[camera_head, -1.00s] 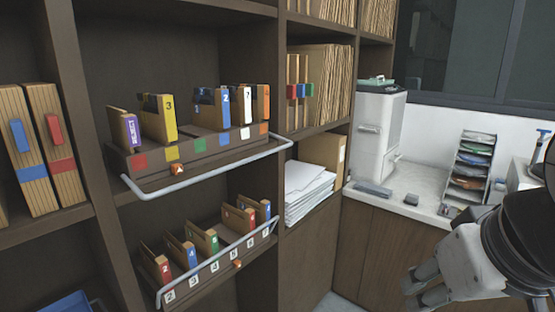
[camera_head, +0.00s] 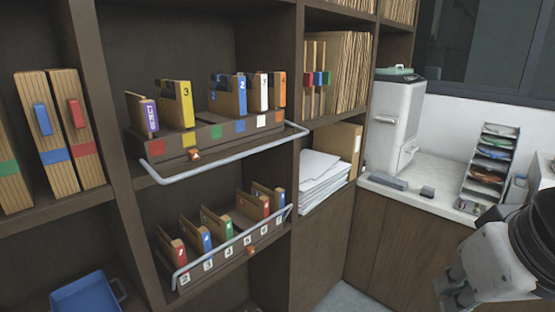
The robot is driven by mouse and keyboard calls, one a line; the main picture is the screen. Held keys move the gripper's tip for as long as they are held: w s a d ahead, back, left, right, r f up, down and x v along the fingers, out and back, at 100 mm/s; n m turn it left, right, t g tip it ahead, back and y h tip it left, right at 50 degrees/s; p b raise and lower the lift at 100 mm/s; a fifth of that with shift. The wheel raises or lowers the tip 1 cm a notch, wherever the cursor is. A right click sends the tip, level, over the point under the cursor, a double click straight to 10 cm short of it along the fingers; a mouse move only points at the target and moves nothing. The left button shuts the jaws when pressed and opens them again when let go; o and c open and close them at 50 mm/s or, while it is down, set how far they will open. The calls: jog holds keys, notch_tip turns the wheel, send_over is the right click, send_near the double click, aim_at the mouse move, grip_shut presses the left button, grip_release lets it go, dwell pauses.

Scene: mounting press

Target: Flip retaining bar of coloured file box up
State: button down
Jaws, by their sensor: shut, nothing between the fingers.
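The coloured file box (camera_head: 172,154) sits on the upper middle shelf. Its front carries several coloured squares and an orange knob (camera_head: 194,154). Several files stand in it, with purple, yellow, blue, white and orange spines. Its grey retaining bar (camera_head: 230,157) is a bent rod that hangs low and juts out in front of the box, its right end near the shelf divider. My gripper (camera_head: 456,297) is at the lower right, well apart from the box, in front of the wooden cabinet. It is shut and empty, and its fingertips are close to the picture's lower edge.
A lower box (camera_head: 238,253) with numbered labels and its own grey bar stands on the shelf below. A blue tray (camera_head: 86,297) is at the lower left. White papers (camera_head: 322,172) lie right of the boxes. A counter (camera_head: 425,194) holds a white machine (camera_head: 396,125).

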jog(key=w+d+f+n+g+h+b, duration=0.1)
jog(key=w+d+f+n+g+h, duration=0.2)
jog(key=w, duration=0.4)
jog(key=w+d+f+n+g+h+b, duration=0.1)
jog(key=w+f+n+g+h, duration=0.3)
jog(key=w, duration=0.4)
jog(key=w+a+f+n+t+h, duration=0.2)
jog(key=w+n+h, duration=0.2)
jog(key=w, duration=0.2)
jog(key=w+a+f+n+t+h, duration=0.1)
jog(key=w+a+n+h, duration=0.2)
jog(key=w, duration=0.3)
jog(key=w+a+f+n+t+h+b, duration=0.1)
jog(key=w+a+n+t+h, duration=0.25)
jog(key=a, duration=0.35)
jog(key=w+a+n+t+h+b, duration=0.1)
jog(key=w+a+n+t+h, duration=0.1)
jog(key=w+a+n+t, duration=0.4)
jog(key=s+a+f+n+t+y, duration=0.1)
jog(key=a+t, duration=0.4)
jog(key=a, duration=0.5)
jog(key=s+a+f+n+t+y, duration=0.2)
jog(key=a+n+t, duration=0.4)
jog(key=a, duration=0.3)
jog(key=shift+s+a+y, duration=0.35)
jog(key=shift+a+y, duration=0.05)
jog(key=shift+y, duration=0.35)
jog(key=shift+n+t, duration=0.25)
